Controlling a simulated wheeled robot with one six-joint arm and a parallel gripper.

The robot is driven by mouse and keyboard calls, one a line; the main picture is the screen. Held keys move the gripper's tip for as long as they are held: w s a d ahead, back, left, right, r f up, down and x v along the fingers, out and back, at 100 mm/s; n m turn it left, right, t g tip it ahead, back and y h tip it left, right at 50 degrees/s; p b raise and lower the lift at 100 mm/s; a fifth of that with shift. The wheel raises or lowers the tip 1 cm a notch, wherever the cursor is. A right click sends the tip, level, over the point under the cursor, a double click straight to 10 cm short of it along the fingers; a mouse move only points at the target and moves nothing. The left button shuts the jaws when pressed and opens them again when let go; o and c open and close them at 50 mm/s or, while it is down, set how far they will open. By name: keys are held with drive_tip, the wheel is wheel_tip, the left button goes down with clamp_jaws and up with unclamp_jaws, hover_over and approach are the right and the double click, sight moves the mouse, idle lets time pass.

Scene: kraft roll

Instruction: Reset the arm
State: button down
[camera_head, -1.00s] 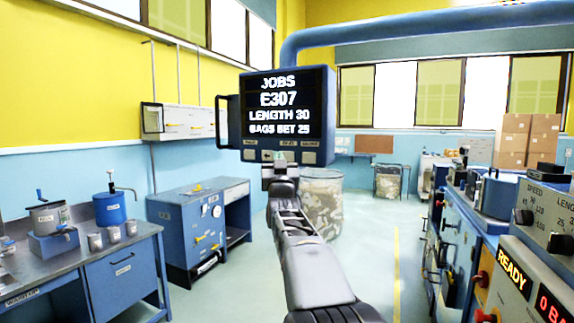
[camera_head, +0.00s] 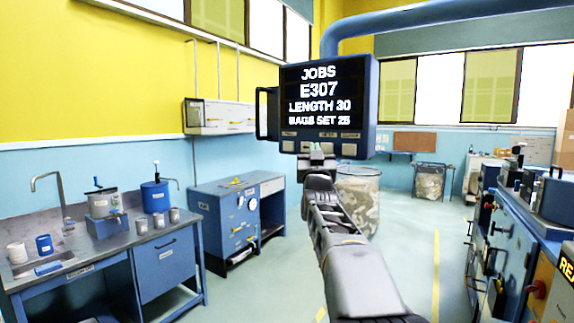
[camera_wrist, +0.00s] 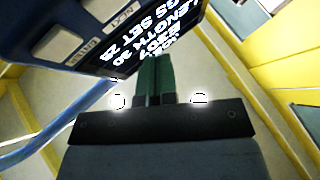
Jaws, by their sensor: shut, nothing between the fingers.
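My gripper (camera_head: 317,150) is at the end of my raised arm, at the lower edge of the jobs screen in the head view. In the wrist view, the two dark green fingers of my gripper (camera_wrist: 153,75) are together with nothing between them. The jobs screen (camera_head: 326,88) hangs from a blue overhead pipe and reads JOBS, E307, LENGTH 30, BAGS SET 25. The screen (camera_wrist: 150,30) fills the top of the wrist view, close to the fingertips. I cannot tell whether the fingers touch it.
A wash-up bench (camera_head: 95,250) with pots and cups stands at left. A blue cabinet (camera_head: 225,215) stands beyond it. A clear bin (camera_head: 358,195) stands behind my arm. Blue machinery (camera_head: 520,245) lines the right. Open floor (camera_head: 405,240) lies between.

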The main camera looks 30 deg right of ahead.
drive_tip(key=w+f+g+y, duration=0.3)
drive_tip(key=f+g+y, duration=0.2)
drive_tip(key=f, duration=0.9)
drive_tip(key=s+a+f+n+g+y, duration=0.1)
drive_tip(key=s+a+f+g+y, duration=0.15)
drive_tip(key=f, duration=0.25)
drive_tip(key=s+a+f+n+g+y, duration=0.1)
drive_tip(key=a+f+g, duration=0.15)
drive_tip(key=f, duration=0.35)
drive_tip(key=s+a+f+n+g+y, duration=0.2)
drive_tip(key=s+a+f+g, duration=0.1)
drive_tip(key=s+a+f, duration=0.5)
drive_tip(key=s+a+f+n+g+y, duration=0.2)
drive_tip(key=s+a+f+g, duration=0.2)
drive_tip(key=s+a+f, duration=0.3)
drive_tip(key=s+a, duration=0.5)
drive_tip(key=s, duration=0.3)
drive_tip(key=shift+a+f+g, duration=0.15)
drive_tip(key=shift+f+g, duration=0.15)
drive_tip(key=shift+f, duration=0.05)
drive_tip(key=shift+y, duration=0.25)
